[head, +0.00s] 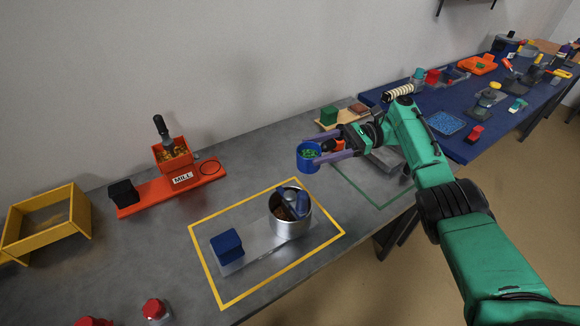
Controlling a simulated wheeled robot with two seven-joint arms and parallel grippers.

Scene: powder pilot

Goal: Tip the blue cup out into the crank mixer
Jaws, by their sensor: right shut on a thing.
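The blue cup (300,163) holds green bits and is held up above the grey table, a little beyond the mixer and to its right. My right gripper (318,158) is shut on the cup, with its purple fingers at the cup's right side. The cup looks close to upright, its mouth showing to the camera. The crank mixer (290,222) is a steel pot with blue paddles and brown contents, on a grey base with a dark blue block (228,246). It stands inside a yellow outlined rectangle (222,296). My left gripper is not in view.
An orange mill (172,182) stands at the left, near a yellow open frame (48,222). Red-capped containers (156,309) are at the front edge. A wooden board with a green block (329,115) is behind the cup. A blue table (462,150) with many items is at right.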

